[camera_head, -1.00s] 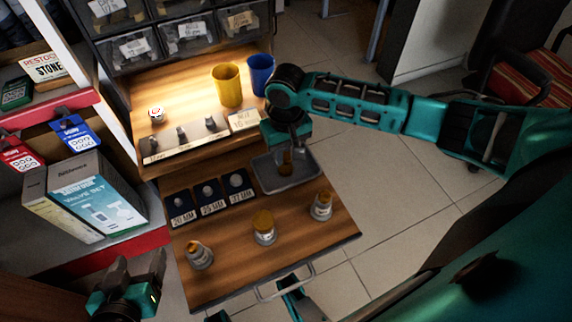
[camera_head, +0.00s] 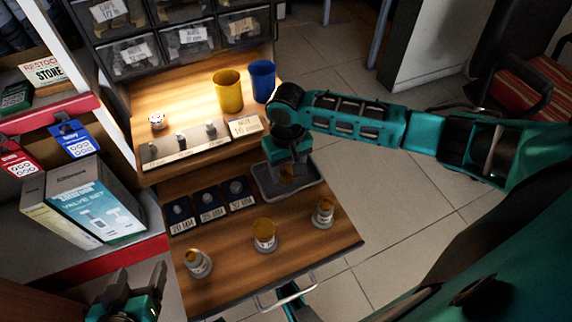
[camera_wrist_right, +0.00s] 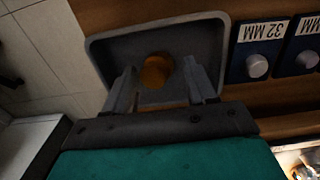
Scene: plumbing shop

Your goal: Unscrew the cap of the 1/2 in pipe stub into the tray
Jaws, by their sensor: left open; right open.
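Three pipe stubs stand on the wooden drawer board: left (camera_head: 198,264), middle (camera_head: 264,235) and right (camera_head: 323,214). The grey tray (camera_head: 318,176) lies behind the right stub. My right gripper (camera_head: 287,167) points down into the tray, fingers apart. In the right wrist view, a round brass-coloured cap (camera_wrist_right: 156,71) shows in the tray (camera_wrist_right: 101,50), between and beyond the open fingertips (camera_wrist_right: 160,72). My left gripper (camera_head: 141,279) is open and empty, left of the board.
Dark holders labelled 20, 25 and 32 MM (camera_head: 209,205) sit left of the tray. Behind, a ledge carries small fittings, a yellow cup (camera_head: 228,91) and a blue cup (camera_head: 262,82). Boxes (camera_head: 95,203) stand on the left shelf. A drawer handle (camera_head: 287,290) projects in front.

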